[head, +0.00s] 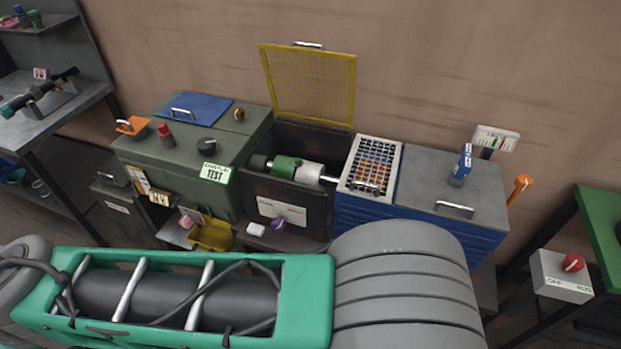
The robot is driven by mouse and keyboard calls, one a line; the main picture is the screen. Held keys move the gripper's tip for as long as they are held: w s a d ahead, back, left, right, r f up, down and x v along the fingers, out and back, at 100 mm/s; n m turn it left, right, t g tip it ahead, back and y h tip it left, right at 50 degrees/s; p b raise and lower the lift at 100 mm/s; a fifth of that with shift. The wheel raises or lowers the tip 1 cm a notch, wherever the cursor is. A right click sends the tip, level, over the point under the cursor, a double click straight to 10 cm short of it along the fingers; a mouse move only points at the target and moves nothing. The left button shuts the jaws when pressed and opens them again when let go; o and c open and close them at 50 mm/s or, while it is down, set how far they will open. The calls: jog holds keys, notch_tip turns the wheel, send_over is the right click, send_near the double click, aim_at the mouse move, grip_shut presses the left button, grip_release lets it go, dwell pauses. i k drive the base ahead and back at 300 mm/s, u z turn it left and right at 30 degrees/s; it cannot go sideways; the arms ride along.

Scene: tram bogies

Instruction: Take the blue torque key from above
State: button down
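I cannot surely make out a blue torque key. A small upright blue object (462,165) with a white label stands on the grey lid at the right; its shape looks more like a bottle. A blue item (21,15) sits on the shelf at the top left, too small to identify. A dark rod with a teal end (45,90) lies on supports on the left bench. My gripper is not in view.
A large teal frame (300,300) with a black cylinder fills the foreground, beside grey rounded discs (400,285). Behind are a green cabinet (150,155), a dark bay with a raised yellow mesh guard (310,85), and a blue cabinet (420,222). A red-knob switch box (550,285) stands right.

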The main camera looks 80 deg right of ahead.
aim_at(457, 177)
jog(key=z, duration=2.8)
jog(key=i, duration=0.45)
jog(key=z, duration=1.5)
jog(key=k, duration=0.45)
jog(key=u, duration=3.35)
